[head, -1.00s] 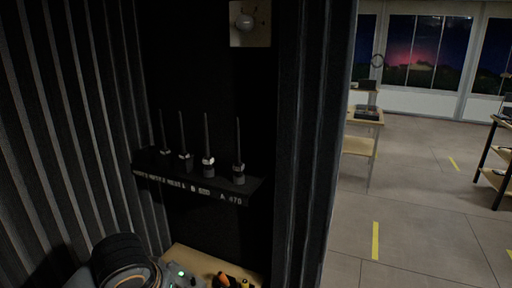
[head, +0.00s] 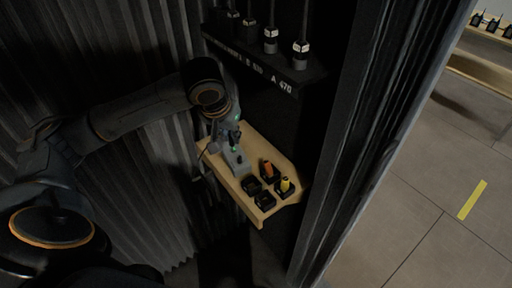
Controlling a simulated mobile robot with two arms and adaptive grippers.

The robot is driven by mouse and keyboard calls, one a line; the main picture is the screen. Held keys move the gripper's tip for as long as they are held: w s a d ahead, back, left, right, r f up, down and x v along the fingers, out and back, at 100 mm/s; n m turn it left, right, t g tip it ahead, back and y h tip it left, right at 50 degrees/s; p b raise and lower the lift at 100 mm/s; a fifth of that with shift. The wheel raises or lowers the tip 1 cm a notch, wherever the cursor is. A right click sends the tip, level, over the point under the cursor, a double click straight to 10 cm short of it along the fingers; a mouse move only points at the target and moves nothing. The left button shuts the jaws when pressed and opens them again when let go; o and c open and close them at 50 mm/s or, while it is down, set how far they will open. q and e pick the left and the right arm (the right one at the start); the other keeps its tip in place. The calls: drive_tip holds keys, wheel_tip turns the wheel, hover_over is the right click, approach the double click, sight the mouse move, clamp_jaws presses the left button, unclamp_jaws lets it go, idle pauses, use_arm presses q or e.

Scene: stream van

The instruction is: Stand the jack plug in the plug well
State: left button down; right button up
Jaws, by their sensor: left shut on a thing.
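My left gripper (head: 234,141) points down over a narrow wooden shelf (head: 247,207), above a small grey box (head: 238,161) with green lights. It is shut on a small dark thing, most likely the jack plug, mostly hidden by the fingers. Whether it touches the box I cannot tell. Dark square wells stand in a cluster on the shelf, to the right of the gripper. The near-left well (head: 252,186) and the front well (head: 265,201) look empty. An orange piece (head: 268,169) and a yellow piece (head: 285,185) stand in the others. My right gripper is not in view.
A black rack (head: 272,70) with several upright antenna handsets hangs above and behind the shelf. Ribbed dark wall panels are on the left. A dark post (head: 375,130) stands right of the shelf. Open floor (head: 440,190) with a yellow stripe lies beyond it.

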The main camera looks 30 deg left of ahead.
use_arm(q)
drive_tip(key=w+a+f+p, duration=0.1)
drive_tip(key=w+f, duration=0.2)
drive_tip(key=w, duration=0.1)
drive_tip(key=w+a+f, duration=0.2)
drive_tip(key=w+f, duration=0.1)
drive_tip(key=w, duration=0.1)
drive_tip(key=w+a+f+p, duration=0.1)
drive_tip(key=w+f, duration=0.2)
drive_tip(key=w, duration=0.1)
drive_tip(key=shift+w+a+f+p, duration=0.35)
drive_tip(key=shift+a, duration=0.05)
wheel_tip(320, 180, down, 2)
drive_tip(key=shift+f+p, duration=0.1)
drive_tip(key=shift+p, duration=0.45)
drive_tip(key=shift+f, duration=0.45)
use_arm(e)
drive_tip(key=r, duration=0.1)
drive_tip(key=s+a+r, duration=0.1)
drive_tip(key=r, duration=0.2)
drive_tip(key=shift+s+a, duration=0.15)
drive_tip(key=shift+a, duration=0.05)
use_arm(q)
drive_tip(key=shift+f, duration=0.1)
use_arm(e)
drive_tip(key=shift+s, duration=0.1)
